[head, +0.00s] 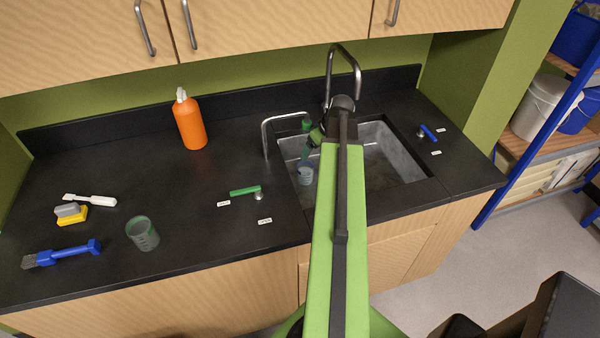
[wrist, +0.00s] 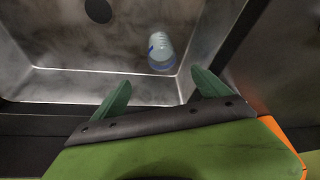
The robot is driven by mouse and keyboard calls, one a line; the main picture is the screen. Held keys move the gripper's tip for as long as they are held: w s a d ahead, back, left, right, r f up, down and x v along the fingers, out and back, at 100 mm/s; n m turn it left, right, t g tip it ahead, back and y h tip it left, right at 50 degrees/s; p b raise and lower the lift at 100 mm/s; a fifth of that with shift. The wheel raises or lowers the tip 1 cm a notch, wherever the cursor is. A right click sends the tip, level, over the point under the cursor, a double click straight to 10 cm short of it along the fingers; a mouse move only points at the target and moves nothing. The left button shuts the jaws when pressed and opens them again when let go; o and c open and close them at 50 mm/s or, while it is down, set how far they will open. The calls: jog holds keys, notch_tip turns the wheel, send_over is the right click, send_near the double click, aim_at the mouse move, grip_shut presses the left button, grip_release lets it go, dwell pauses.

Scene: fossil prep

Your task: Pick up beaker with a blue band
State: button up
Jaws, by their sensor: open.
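A clear beaker with a blue band (wrist: 161,50) is inside the metal sink, near its wall, in the wrist view. It also shows in the head view (head: 305,176), at the sink's left side. My gripper (wrist: 158,88) is open and empty, its two green fingers apart. The beaker lies ahead of the fingers, with a gap between them. In the head view my gripper (head: 307,141) is over the left part of the sink, partly hidden by my arm. I cannot tell whether the beaker stands upright.
Another beaker (head: 143,234) stands on the black counter. The sink (head: 405,165) has a tall faucet (head: 344,62) behind it and a thin spout (head: 268,135) at its left. A green lever (head: 245,191) and an orange bottle (head: 189,122) are left of the sink.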

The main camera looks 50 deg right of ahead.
aim_at(307, 164)
jog(key=b+x, duration=1.1)
jog(key=x, duration=0.1)
jog(key=shift+w+a+f, duration=0.1)
jog(key=shift+w+f, duration=0.05)
jog(key=shift+f, duration=0.2)
jog(key=shift+r, duration=0.1)
jog(key=b+x, duration=0.5)
jog(key=shift+a+f, duration=0.2)
jog(key=shift+f, duration=0.05)
jog(key=shift+s+r, duration=0.2)
jog(key=c, duration=1.6)
jog(key=r+p, duration=0.5)
jog(key=shift+s+d+r, duration=0.15)
jog(key=shift+s+d, duration=0.05)
jog(key=shift+s, duration=0.1)
jog(key=s+d+r+p, duration=0.5)
jog(key=s+p, duration=0.1)
jog(key=s, duration=0.3)
jog(key=shift+s+d+r, duration=0.2)
jog(key=shift+d+r, duration=0.15)
jog(key=shift+r, duration=0.05)
